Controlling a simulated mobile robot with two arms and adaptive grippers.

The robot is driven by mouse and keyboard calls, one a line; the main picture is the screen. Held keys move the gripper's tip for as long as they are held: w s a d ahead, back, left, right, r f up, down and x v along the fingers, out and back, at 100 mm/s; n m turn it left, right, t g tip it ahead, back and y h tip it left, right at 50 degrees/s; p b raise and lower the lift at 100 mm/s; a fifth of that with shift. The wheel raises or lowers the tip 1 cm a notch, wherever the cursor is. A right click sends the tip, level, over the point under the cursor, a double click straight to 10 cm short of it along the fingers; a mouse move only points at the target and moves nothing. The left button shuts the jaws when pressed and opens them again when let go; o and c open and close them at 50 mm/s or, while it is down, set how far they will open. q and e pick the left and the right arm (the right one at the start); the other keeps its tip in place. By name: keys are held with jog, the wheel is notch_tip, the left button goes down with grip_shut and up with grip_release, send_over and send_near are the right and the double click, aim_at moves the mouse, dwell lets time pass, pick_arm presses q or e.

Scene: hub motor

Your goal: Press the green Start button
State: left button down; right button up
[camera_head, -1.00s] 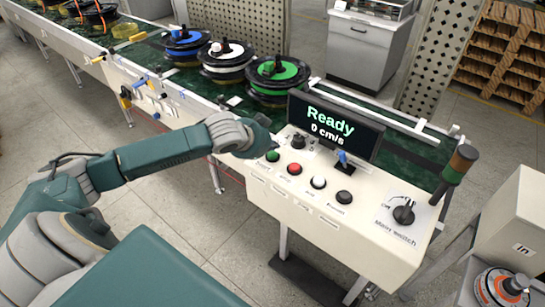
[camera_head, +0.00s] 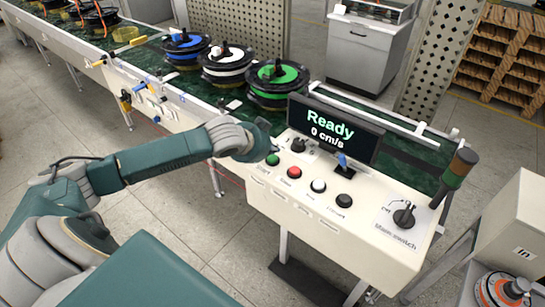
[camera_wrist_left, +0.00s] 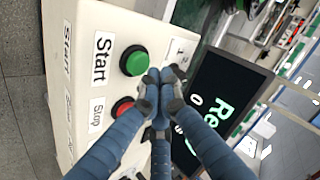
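The green Start button (camera_head: 272,160) is at the left end of the row on the white control panel (camera_head: 375,245). It also shows in the left wrist view (camera_wrist_left: 134,61), beside the label "Start". My left gripper (camera_head: 266,143) is just behind and to the left of the button in the head view. In the left wrist view its blue fingers (camera_wrist_left: 160,85) are drawn together with nothing between them. The tips are beside the green button, toward the screen, and look apart from it. My right gripper is in neither view.
A red button (camera_head: 295,171), a white one (camera_head: 318,186) and a black one (camera_head: 344,200) continue the row. A screen (camera_head: 335,130) behind reads "Ready, 0 cm/s". A main switch (camera_head: 404,215) is at the right. A conveyor with several spools (camera_head: 277,84) runs behind.

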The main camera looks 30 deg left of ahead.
pick_arm(q)
jog(key=shift+f, duration=0.1)
dwell(0.3)
jog(key=shift+f, duration=0.35)
